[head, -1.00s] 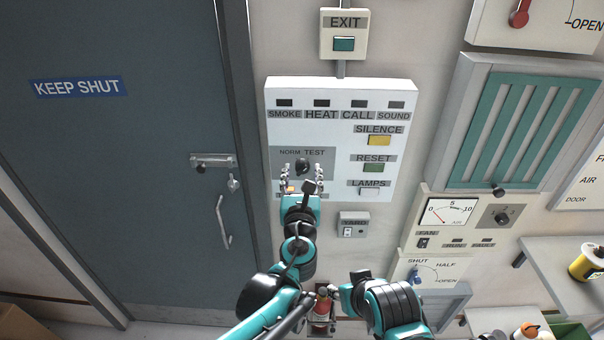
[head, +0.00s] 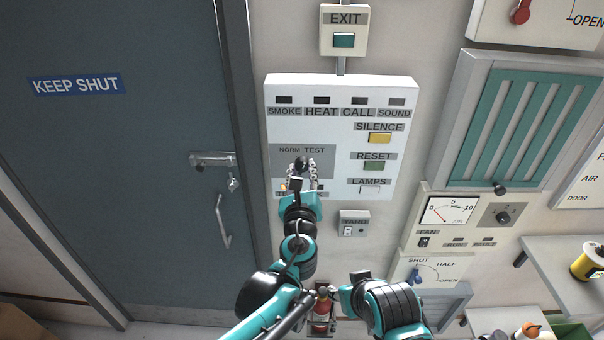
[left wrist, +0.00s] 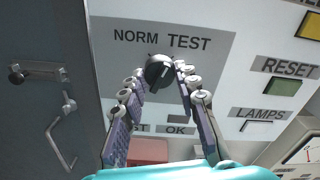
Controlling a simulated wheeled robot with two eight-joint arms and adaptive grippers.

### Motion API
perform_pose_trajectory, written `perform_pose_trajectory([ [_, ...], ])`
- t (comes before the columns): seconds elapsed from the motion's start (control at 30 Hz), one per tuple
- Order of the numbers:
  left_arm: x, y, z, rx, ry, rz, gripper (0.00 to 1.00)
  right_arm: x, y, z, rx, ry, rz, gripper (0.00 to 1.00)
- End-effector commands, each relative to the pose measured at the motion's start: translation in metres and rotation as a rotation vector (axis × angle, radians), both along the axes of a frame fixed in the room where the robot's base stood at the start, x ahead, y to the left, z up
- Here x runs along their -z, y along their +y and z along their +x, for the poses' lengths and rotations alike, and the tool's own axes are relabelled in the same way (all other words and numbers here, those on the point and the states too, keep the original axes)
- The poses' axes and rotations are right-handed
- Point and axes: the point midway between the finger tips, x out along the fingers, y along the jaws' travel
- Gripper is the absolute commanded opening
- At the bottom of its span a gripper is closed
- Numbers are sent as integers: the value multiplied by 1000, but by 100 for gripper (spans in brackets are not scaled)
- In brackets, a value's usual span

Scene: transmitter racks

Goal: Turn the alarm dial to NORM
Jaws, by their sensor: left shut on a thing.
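The alarm dial (head: 301,163) is a black knob on a grey plate of the white alarm panel, under the words NORM and TEST. In the left wrist view the dial (left wrist: 159,72) sits between the fingertips, and its pale mark leans up and right, to the TEST side. My left gripper (head: 304,167) is shut on the dial, one finger on each side; it also shows in the left wrist view (left wrist: 160,73). My right arm is low in the head view, and its gripper (head: 333,292) is too small to read.
The SILENCE (head: 380,138), RESET (head: 374,165) and LAMPS (head: 370,189) buttons are right of the dial. A small switch box (head: 354,224) is below the panel. A blue-grey door (head: 110,150) is left, and a red extinguisher (head: 320,316) stands low near my right arm.

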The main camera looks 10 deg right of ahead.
Motion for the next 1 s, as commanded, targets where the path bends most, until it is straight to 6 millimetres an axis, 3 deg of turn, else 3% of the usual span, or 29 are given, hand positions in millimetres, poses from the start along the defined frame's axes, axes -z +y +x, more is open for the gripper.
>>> perform_pose_trajectory([
  [1.0, -1, -1, 0, 0, 203, -890, 2, 18, 0, 0, 0, 0, 0, 40],
])
